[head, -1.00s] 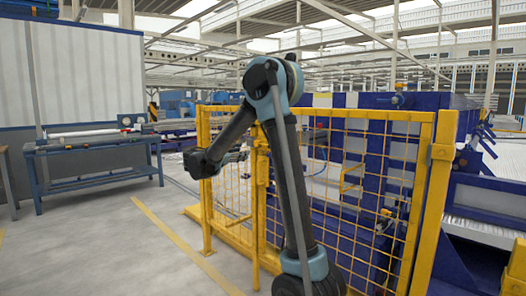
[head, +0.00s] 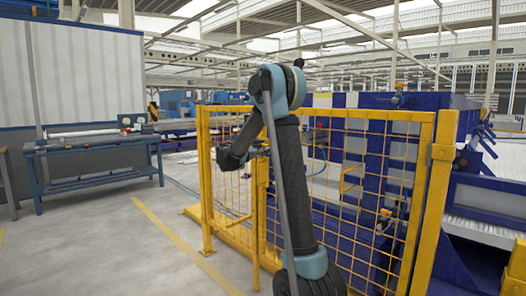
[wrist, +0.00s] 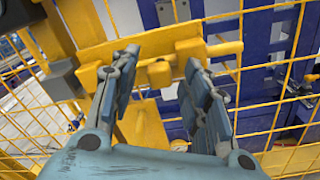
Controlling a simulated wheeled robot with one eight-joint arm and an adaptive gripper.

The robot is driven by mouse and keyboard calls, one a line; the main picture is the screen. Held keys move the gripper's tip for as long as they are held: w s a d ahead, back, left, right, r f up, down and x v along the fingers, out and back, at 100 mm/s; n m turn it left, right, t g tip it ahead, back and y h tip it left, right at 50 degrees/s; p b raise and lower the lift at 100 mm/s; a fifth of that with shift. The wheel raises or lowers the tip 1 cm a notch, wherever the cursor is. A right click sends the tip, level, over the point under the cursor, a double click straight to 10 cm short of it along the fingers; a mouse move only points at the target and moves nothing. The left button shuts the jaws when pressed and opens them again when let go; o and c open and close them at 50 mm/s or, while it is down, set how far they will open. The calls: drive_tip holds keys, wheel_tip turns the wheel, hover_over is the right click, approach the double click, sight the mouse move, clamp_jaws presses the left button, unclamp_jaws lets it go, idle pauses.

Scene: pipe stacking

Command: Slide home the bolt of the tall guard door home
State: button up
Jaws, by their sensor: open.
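The yellow mesh guard door (head: 345,118) stands upright in the head view, with my arm in front of it. In the wrist view a yellow plate (wrist: 100,54) carries the bolt. The bolt's rounded yellow knob (wrist: 160,73) shows between my fingers, and its bar end (wrist: 224,49) sticks out to the right of the plate's bracket. My gripper (wrist: 160,62) is open, one finger on each side of the knob; I cannot tell whether either finger touches it. In the head view my gripper (head: 262,152) is small and partly lost against the yellow frame.
A yellow fence post (head: 205,185) stands left of my arm. Blue machinery (head: 375,150) lies behind the mesh. A blue workbench (head: 95,150) stands at the far left. The grey floor (head: 110,245) at the front left is clear.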

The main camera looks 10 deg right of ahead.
drive_tip(key=shift+w+d, duration=0.2)
drive_tip(key=shift+d, duration=0.1)
drive_tip(key=shift+c, duration=0.6)
clamp_jaws()
drive_tip(key=w+a, duration=0.3)
drive_tip(key=w, duration=0.1)
drive_tip(key=shift+w+a, duration=0.35)
drive_tip(key=shift+w, duration=0.05)
drive_tip(key=shift+o, duration=0.6)
unclamp_jaws()
drive_tip(key=shift+w, duration=0.1)
drive_tip(key=v, duration=1.2)
